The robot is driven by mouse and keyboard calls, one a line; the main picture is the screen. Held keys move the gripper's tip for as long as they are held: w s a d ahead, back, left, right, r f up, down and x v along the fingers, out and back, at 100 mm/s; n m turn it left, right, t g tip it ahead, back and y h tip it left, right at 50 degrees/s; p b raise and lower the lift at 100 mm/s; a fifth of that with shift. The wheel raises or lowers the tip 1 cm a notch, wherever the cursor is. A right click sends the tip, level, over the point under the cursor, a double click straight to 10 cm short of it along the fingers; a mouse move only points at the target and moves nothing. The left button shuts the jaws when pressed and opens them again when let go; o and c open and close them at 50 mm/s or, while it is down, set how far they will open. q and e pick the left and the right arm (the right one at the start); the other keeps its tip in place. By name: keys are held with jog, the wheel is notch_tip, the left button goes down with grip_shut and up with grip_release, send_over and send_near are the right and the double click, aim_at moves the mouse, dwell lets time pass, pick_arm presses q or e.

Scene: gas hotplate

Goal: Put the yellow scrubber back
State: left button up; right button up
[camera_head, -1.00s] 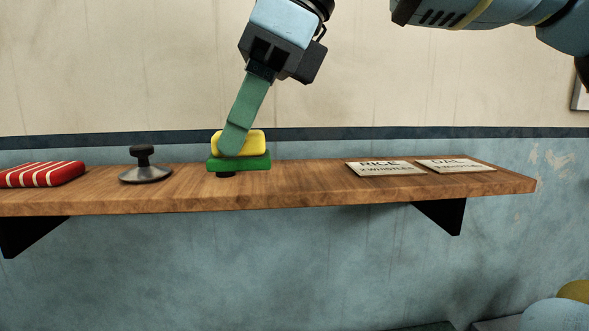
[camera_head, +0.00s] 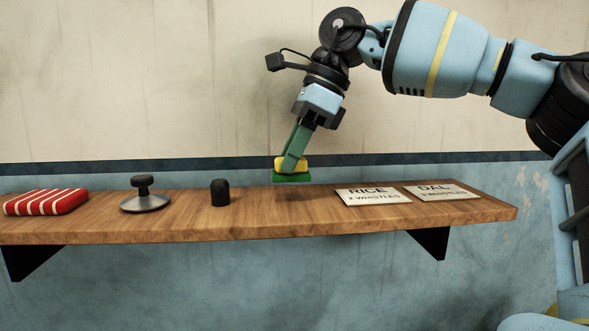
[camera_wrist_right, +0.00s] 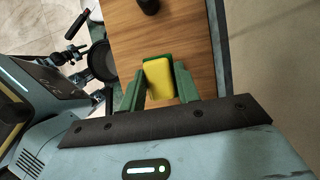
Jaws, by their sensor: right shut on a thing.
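The yellow scrubber (camera_head: 303,164) is a yellow block with a green layer underneath. My right gripper (camera_head: 290,167) is shut on it and holds it raised, near the back edge of the wooden shelf (camera_head: 265,220), between the black knob and the cards. In the right wrist view the scrubber (camera_wrist_right: 159,80) sits between the two green fingers, its yellow face towards the camera and a green edge showing. My left gripper is not in view.
On the shelf stand a red striped cloth (camera_head: 46,202), a metal disc with a black knob (camera_head: 145,200) and a short black knob (camera_head: 220,193). Cards marked RICE (camera_head: 372,196) and DAL (camera_head: 441,192) lie to the right. Shelf between black knob and cards is bare.

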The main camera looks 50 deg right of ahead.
jog(key=shift+f, duration=0.15)
grip_shut()
jog(key=shift+f, duration=1.65)
jog(key=o, duration=1.1)
grip_release()
jog(key=v, duration=1.2)
jog(key=shift+p, duration=0.35)
